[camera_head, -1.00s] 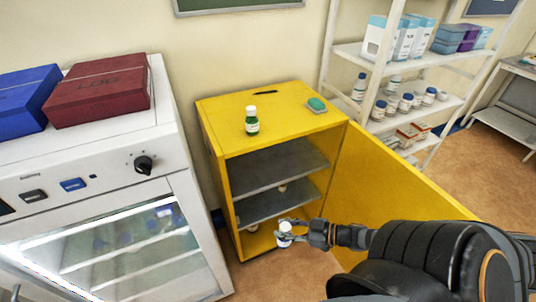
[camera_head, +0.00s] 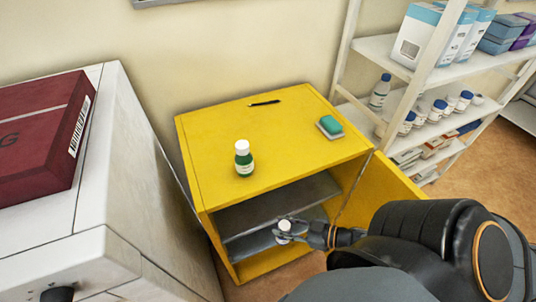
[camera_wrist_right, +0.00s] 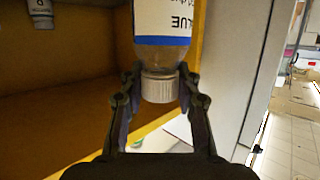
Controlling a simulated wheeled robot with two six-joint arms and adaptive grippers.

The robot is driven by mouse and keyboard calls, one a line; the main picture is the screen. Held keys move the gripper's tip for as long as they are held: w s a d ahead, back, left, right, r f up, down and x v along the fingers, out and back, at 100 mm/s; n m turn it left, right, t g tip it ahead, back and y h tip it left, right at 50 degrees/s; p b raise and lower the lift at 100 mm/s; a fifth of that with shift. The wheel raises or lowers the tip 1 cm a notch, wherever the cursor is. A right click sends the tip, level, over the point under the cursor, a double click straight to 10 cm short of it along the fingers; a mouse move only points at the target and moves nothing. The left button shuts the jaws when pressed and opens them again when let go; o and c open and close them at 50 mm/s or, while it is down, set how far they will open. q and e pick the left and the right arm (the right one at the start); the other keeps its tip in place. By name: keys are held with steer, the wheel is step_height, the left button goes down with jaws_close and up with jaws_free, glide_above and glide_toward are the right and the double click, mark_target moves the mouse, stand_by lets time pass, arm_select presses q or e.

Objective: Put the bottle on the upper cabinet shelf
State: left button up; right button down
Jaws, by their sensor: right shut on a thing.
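My right gripper (camera_head: 303,231) is shut on a bottle (camera_head: 284,227) with a white cap, in front of the open yellow cabinet (camera_head: 196,172). In the right wrist view, the fingers (camera_wrist_right: 160,85) close around the cap end of the bottle (camera_wrist_right: 163,32). Its white and blue label reads upside down there. The grey upper shelf (camera_head: 245,213) shows behind and above the held bottle. Part of the grey lower shelf (camera_head: 245,247) shows too. I cannot tell if the bottle is past the cabinet's front edge. My left gripper is not in view.
A green bottle (camera_head: 244,160), a green and white block (camera_head: 330,127) and a black pen (camera_head: 264,103) lie or stand on the cabinet top. The yellow door (camera_head: 392,183) stands open at the right. Another bottle (camera_wrist_right: 40,12) shows inside the cabinet.

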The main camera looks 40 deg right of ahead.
steer(key=shift+w+a+r+b, duration=0.2)
steer(key=shift+a+r+b, duration=0.15)
steer(key=shift+a+r, duration=0.05)
arm_select(q)
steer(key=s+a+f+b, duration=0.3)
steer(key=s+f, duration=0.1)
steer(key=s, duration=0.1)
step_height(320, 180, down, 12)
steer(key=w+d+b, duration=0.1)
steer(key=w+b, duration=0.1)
steer(key=b, duration=0.9)
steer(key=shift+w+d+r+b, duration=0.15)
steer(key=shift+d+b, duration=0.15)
steer(key=shift+b, duration=0.05)
arm_select(e)
steer(key=w+d+f, duration=0.1)
steer(key=w+d, duration=0.1)
steer(key=w, duration=0.6)
steer(key=w+d+f, duration=0.2)
steer(key=w, duration=0.7)
steer(key=shift+w+d+f, duration=0.2)
